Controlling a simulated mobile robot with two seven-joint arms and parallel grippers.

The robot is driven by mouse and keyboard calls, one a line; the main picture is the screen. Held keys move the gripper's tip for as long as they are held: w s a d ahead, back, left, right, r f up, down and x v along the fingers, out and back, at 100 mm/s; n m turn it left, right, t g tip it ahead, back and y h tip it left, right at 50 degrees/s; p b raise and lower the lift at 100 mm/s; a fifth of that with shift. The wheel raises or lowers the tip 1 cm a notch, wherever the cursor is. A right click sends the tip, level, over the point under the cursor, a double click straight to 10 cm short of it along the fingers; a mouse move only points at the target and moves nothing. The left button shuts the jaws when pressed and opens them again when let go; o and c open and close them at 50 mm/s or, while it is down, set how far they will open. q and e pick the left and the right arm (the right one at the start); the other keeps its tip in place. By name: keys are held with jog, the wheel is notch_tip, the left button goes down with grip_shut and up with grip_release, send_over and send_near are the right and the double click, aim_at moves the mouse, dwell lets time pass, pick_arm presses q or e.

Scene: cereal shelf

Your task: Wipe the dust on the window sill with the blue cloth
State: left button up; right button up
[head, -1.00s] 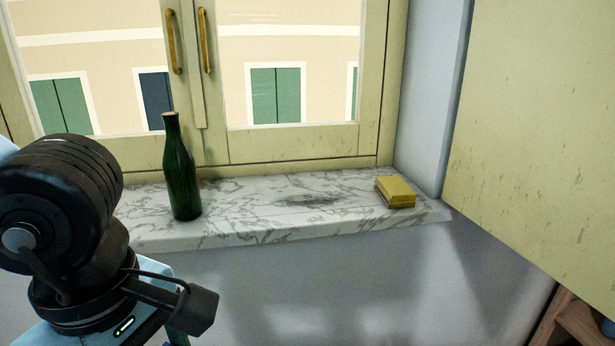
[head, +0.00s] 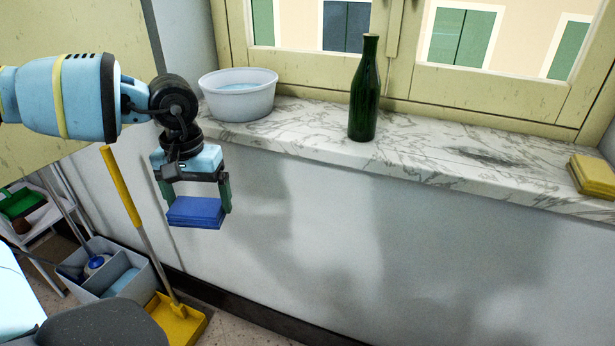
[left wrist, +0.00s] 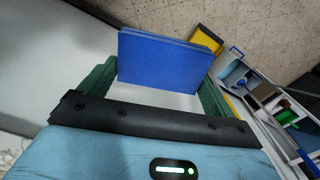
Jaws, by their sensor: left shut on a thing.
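My left gripper (head: 197,198) is shut on the folded blue cloth (head: 195,212) and holds it in the air in front of the wall, below the sill's left part. The cloth also shows between the green fingers in the left wrist view (left wrist: 165,62). The marble window sill (head: 300,136) runs under the window. A grey dust smear (head: 490,157) lies on its right part, between the green bottle and the yellow sponge-like stack. My right gripper is not in view.
On the sill stand a white bowl of water (head: 237,103), a green bottle (head: 365,90) and a yellow folded stack (head: 592,176). Below left are a grey caddy (head: 115,268) and a yellow dustpan (head: 180,318) with a long handle.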

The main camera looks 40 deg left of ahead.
aim_at(178, 206)
pick_arm(q)
jog(key=shift+n, duration=0.6)
jog(key=s+a+f, duration=0.2)
jog(key=shift+s+a+f, duration=0.1)
jog(key=shift+s+f, duration=0.45)
jog(key=shift+f, duration=0.2)
jog(key=w+d+m, duration=0.3)
jog(key=d, duration=1)
jog(key=w+d+f+m, duration=0.1)
jog(key=w+d+m, duration=0.2)
jog(key=d, duration=1)
jog(key=shift+w+d+f+m, duration=0.3)
jog(key=shift+d+m, duration=0.1)
jog(key=shift+m, duration=0.3)
